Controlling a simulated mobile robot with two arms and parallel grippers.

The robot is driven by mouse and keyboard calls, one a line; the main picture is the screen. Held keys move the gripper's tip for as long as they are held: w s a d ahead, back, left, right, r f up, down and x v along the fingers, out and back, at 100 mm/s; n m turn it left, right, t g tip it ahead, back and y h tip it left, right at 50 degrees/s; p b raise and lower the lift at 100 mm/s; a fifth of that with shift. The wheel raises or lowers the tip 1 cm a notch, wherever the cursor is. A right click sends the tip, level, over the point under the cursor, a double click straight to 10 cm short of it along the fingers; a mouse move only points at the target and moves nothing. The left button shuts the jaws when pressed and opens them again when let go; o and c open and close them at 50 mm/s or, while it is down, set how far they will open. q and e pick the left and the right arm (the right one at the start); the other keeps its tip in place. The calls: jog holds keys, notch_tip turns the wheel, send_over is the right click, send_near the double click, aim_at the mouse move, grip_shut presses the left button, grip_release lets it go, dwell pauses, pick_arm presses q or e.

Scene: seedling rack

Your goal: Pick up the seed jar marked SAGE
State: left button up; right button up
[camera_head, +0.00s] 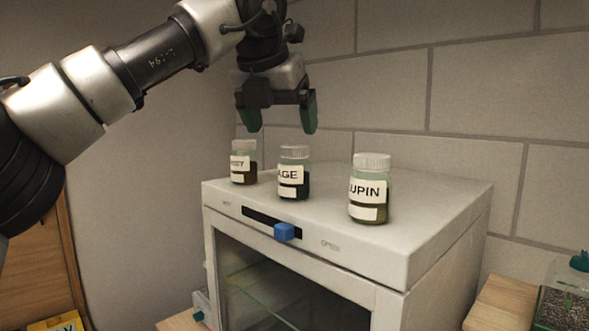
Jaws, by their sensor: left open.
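The seed jar whose visible label letters read "GE", taken as SAGE (293,173), stands upright on top of a white cabinet (420,228). It is the middle of three jars, clear with a whitish lid and dark contents. My left gripper (281,128) points down above the cabinet, its green-padded fingers apart and nothing between them. Its fingertips appear above the SAGE jar and the left jar, a little higher than their lids. My right gripper is not in view.
A jar with a label ending in "Y" (243,162) stands left of the SAGE jar. A jar reading "UPIN" (370,188) stands to the right. The cabinet front has a blue slider knob (287,232). A block wall (460,90) is behind. A planted container (565,305) sits lower right.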

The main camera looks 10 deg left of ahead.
aim_at(294, 146)
pick_arm(q)
jog(key=shift+x, duration=1.25)
jog(key=w+f+p, duration=0.1)
jog(key=w+d+f+p, duration=0.1)
jog(key=f, duration=0.1)
jog(key=shift+w+d+p, duration=0.15)
jog(key=shift+w+p, duration=0.2)
jog(key=shift+w, duration=0.05)
jog(key=shift+w+f, duration=0.3)
jog(key=shift+f, duration=0.45)
jog(key=shift+d, duration=0.1)
jog(key=shift+c, duration=0.6)
jog(key=c, duration=1)
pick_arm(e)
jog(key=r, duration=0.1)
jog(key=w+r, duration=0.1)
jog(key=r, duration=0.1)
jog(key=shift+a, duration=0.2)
